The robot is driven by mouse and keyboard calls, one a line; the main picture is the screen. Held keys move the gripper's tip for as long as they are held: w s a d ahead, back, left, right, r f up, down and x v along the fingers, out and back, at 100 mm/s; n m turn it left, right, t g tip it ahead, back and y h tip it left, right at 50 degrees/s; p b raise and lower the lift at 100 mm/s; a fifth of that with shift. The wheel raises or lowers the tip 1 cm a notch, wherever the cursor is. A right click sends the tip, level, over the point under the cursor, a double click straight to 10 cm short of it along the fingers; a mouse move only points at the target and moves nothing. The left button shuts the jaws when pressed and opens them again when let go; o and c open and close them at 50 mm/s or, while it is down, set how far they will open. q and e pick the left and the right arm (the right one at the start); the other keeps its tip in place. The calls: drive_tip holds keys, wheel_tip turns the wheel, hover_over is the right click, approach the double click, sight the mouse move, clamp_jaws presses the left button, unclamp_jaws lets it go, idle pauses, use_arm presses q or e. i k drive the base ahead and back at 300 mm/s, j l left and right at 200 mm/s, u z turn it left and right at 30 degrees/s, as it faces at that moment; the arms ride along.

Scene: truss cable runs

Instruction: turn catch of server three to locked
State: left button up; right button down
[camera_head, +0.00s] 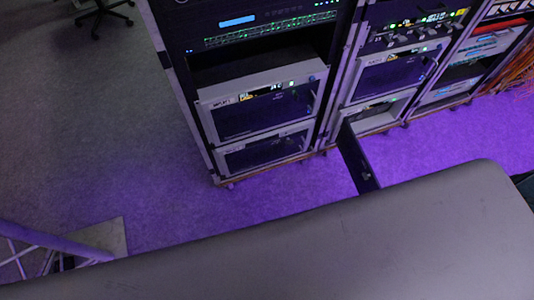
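Several grey server units with dark front doors sit low in the racks. In the left rack are an upper unit (262,108) and a lower unit (262,152). In the middle rack is another upper unit (395,73). Below it, a unit (378,117) has a dark door panel (352,155) that appears swung open toward me. A small round fitting (366,176) shows near the panel's free end. A small bluish knob (312,78) shows at the upper unit's right edge in the left rack. I cannot tell which unit is server three or its catch's position. Neither gripper shows.
A large smooth grey surface (330,245) fills the lower foreground and hides the floor there. Orange cables (512,75) hang at the right rack. A truss piece (40,240) lies lower left, and a wheeled chair base (98,15) stands upper left.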

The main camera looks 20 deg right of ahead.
sight(289, 142)
drive_tip(key=j+z, duration=0.2)
drive_tip(key=z, duration=0.55)
